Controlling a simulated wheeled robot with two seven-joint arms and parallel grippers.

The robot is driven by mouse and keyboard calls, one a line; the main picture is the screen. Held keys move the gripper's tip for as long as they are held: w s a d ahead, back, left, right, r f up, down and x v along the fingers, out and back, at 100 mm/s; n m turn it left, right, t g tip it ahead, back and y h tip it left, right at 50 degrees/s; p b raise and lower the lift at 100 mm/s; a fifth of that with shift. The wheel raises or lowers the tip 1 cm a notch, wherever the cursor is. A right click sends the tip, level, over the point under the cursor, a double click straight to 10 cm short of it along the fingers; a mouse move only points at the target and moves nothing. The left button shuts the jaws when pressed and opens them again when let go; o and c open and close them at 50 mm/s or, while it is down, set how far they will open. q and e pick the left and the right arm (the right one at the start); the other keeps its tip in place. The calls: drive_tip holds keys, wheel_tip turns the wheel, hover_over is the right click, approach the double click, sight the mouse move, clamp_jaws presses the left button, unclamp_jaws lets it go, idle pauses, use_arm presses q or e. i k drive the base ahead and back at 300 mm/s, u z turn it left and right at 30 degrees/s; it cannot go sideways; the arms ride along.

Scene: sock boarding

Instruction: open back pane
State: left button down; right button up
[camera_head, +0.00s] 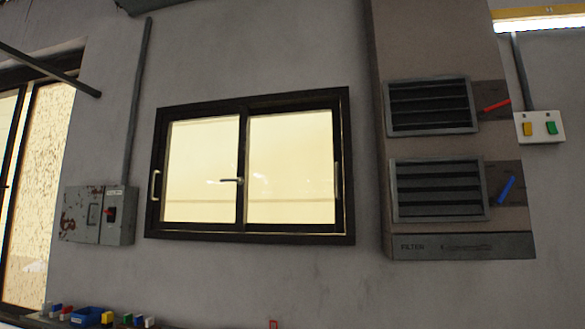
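A dark-framed sliding window (249,104) is set in the grey wall, with two bright yellowish panes side by side. The left pane (198,160) has a pale upright handle (155,188) at its left edge. The right pane (290,160) has an upright handle (337,181) at its right edge. A small lever latch (232,181) sits at the middle where the panes meet, lying roughly level. Both panes look shut, with no open gap seen. I cannot tell surely which pane lies behind. Neither of my grippers is in view.
A vent unit (410,246) with a red lever (497,105) and a blue lever (506,190) is right of the window. A switch box (540,127) is farther right. An electrical box (98,215) is left. A blue bin (86,317) and small coloured blocks lie at bottom left.

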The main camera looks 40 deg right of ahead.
sight(334, 107)
drive_tip(key=z, duration=0.25)
drive_tip(key=k, duration=0.3)
drive_tip(key=z, duration=2)
drive_tip(key=i, duration=0.2)
drive_tip(key=u, duration=0.75)
